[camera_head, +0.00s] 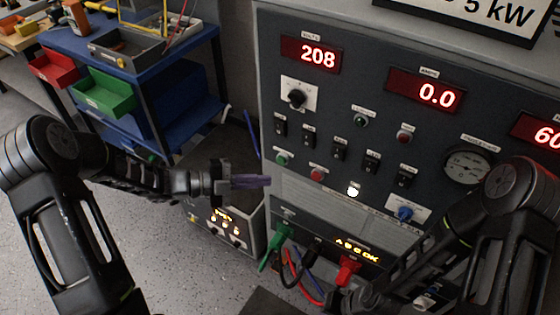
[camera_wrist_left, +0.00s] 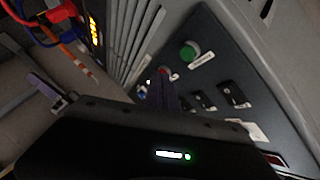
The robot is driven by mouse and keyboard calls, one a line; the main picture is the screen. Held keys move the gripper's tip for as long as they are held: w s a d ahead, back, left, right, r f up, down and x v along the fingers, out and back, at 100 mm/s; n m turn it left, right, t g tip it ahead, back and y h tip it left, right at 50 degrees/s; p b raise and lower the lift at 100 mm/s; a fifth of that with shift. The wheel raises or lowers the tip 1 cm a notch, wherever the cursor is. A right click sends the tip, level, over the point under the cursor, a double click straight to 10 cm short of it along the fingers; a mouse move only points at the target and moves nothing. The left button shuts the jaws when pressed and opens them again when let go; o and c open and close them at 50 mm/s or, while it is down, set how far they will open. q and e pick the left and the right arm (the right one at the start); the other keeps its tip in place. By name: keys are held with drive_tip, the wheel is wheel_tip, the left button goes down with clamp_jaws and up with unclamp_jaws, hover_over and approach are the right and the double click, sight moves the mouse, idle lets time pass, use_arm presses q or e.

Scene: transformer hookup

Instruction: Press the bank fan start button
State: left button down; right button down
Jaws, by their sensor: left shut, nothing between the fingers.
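A dark grey control panel (camera_head: 330,130) carries a green button (camera_head: 282,158), a red button (camera_head: 317,174) and a lit white lamp or button (camera_head: 353,190) in its lower left part. Their labels are too small to read, so I cannot tell which is the bank fan start button. My left gripper (camera_head: 268,181) has purple fingers, shut and empty, just left of the panel and below the green button. The left wrist view shows the green button (camera_wrist_left: 188,53) beyond the fingers (camera_wrist_left: 163,88), and the red button close to the fingertips. My right arm crosses the lower right; its fingers are not clear.
Green, black and red plugs with cables (camera_head: 283,233) sit below the panel. A small box with lit indicators (camera_head: 225,222) stands on the floor behind my left gripper. A blue cart (camera_head: 130,45) with red and green bins is at the upper left. Switches and a dial gauge (camera_head: 467,165) are on the panel.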

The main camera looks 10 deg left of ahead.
use_arm(q)
drive_tip(key=shift+s+a, duration=0.25)
drive_tip(key=shift+s, duration=0.35)
drive_tip(key=shift+s+a, duration=0.2)
drive_tip(key=shift+s, duration=0.35)
